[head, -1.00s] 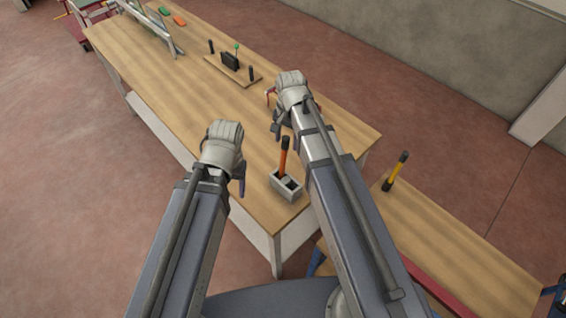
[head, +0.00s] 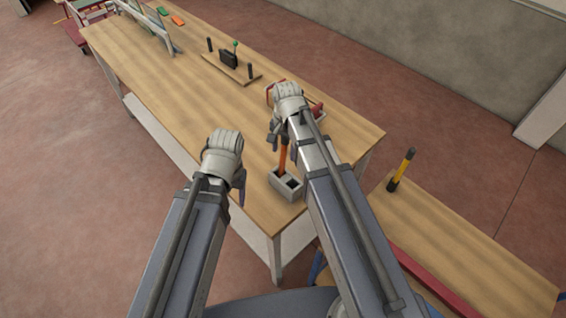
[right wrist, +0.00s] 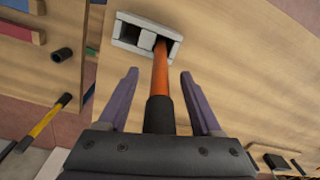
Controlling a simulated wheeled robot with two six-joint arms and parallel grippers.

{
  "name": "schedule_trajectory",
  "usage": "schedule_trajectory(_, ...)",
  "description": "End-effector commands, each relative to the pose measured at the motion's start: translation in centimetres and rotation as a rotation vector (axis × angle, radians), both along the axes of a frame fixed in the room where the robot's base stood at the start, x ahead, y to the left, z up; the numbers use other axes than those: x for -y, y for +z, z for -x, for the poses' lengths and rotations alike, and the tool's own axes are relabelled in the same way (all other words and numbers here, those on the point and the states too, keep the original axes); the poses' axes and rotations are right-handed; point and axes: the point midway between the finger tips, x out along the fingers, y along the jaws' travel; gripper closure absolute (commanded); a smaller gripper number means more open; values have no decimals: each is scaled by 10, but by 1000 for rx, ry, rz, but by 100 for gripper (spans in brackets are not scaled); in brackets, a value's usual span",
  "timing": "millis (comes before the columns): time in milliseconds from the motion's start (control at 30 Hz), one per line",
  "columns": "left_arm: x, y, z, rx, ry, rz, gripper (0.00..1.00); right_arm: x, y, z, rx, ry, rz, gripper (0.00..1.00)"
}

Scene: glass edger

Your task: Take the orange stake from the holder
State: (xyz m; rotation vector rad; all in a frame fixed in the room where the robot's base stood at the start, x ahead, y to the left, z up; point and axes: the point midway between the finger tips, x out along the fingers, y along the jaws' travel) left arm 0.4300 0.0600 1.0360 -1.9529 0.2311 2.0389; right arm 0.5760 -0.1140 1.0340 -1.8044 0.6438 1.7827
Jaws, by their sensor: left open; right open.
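The orange stake (head: 283,155) stands in a grey block-shaped holder (head: 274,184) with square openings, near the close end of the long wooden table. My right gripper (head: 274,130) is just above the stake's upper end in the head view and hides part of it. In the right wrist view, the stake (right wrist: 161,75) has a black grip and lies between the two open purple fingers of my right gripper (right wrist: 160,103), with gaps on both sides. The holder (right wrist: 146,36) shows beyond the fingertips. My left gripper (head: 240,183) is left of the holder, empty.
A yellow and black stake (head: 402,168) stands on the lower table (head: 440,230) at right. A board (head: 225,69) with black posts and a red object (head: 316,108) are further along the long table. Its middle is mostly clear.

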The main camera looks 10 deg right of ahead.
Motion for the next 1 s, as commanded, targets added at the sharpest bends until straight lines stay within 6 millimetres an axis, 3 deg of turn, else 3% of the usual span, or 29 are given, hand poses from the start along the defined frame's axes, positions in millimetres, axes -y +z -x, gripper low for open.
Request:
schedule_trajectory(167, 0, 1, 0, 0, 0, 0, 39, 0, 1, 0, 0, 0, 0, 35)
schedule_trajectory(733, 0, 1, 0, 0, 0, 0, 39, 0, 1, 0, 0, 0, 0, 99)
schedule_trajectory(1000, 0, 1, 0, 0, 0, 0, 39, 0, 1, 0, 0, 0, 0, 100)
